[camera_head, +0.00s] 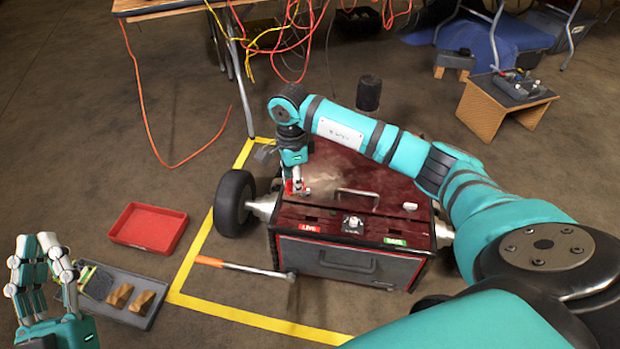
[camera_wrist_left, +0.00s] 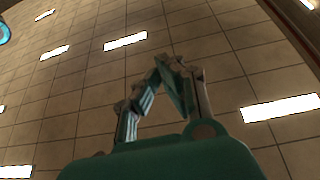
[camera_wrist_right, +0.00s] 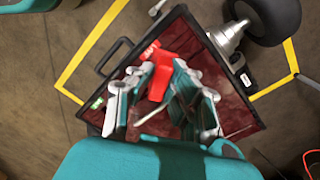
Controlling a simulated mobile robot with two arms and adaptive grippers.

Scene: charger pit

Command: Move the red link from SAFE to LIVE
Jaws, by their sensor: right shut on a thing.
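The red link (camera_wrist_right: 161,80) is between the fingers of my right gripper (camera_wrist_right: 158,75) in the right wrist view. In the head view the link (camera_head: 289,187) shows as a small red piece beside the fingers. My right gripper (camera_head: 298,187) is shut on it and points down over the left part of the box top. The red LIVE label (camera_head: 308,228) is just in front of it; the green SAFE label (camera_head: 395,241) is further right. Whether the link touches the box is hidden. My left gripper (camera_head: 40,240) is empty, points up at the lower left, and its fingertips look drawn together.
The dark red box (camera_head: 330,170) has a top handle and wheels, inside yellow floor lines. An orange-handled bar (camera_head: 240,267), a red tray (camera_head: 150,228) and a grey tray (camera_head: 140,318) lie to its left. A wooden stand (camera_head: 490,115) is behind right. Cables hang at the back.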

